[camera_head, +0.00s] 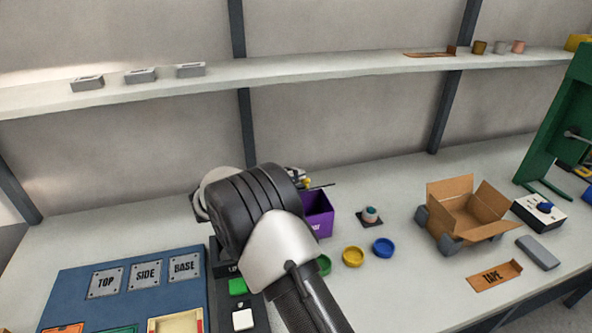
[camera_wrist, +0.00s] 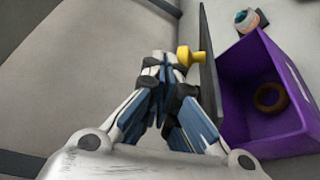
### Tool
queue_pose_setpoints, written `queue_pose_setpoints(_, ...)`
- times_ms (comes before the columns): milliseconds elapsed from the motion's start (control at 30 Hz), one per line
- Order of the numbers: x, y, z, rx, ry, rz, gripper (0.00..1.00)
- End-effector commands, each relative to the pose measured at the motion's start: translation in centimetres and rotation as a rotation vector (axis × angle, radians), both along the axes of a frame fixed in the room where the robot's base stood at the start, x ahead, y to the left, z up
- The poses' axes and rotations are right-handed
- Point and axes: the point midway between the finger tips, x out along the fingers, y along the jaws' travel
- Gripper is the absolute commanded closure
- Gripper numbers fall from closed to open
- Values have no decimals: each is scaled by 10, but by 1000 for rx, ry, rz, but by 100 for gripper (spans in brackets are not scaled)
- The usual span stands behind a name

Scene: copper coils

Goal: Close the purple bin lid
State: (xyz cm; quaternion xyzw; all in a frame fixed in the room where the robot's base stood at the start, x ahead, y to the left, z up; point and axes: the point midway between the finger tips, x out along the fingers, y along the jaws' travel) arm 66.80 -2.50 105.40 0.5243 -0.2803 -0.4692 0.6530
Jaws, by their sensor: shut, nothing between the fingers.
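The purple bin (camera_wrist: 237,85) is open on the right of the wrist view, with a copper-coloured ring (camera_wrist: 270,97) inside. Its dark lid (camera_wrist: 208,65) stands raised at the bin's left side, seen nearly edge-on. A yellow knob (camera_wrist: 197,58) sticks out from the lid's outer face. My gripper (camera_wrist: 168,64) is shut and empty, on the outer side of the lid, beside the knob; I cannot tell whether they touch. In the head view the bin (camera_head: 320,218) is partly hidden behind my arm, and the yellow knob (camera_head: 307,182) shows near its back edge.
A small round item on a dark pad (camera_head: 370,216), a yellow dish (camera_head: 353,256) and a blue dish (camera_head: 383,247) lie right of the bin. An open cardboard box (camera_head: 465,215) stands farther right. A blue board (camera_head: 125,285) lies left. A shelf (camera_head: 300,75) runs above.

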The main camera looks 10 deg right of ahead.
Motion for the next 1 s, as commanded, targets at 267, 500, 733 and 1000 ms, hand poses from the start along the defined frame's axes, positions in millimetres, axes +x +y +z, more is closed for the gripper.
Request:
queue_pose_setpoints(267, -22, -1, -15, 6, -299, 1, 100)
queue_pose_setpoints(500, -39, -1, -28, 14, -502, 2, 100)
queue_pose_setpoints(733, -49, -2, -41, 21, -668, 1, 100)
queue_pose_setpoints(1000, -55, -2, -50, 22, -685, 1, 100)
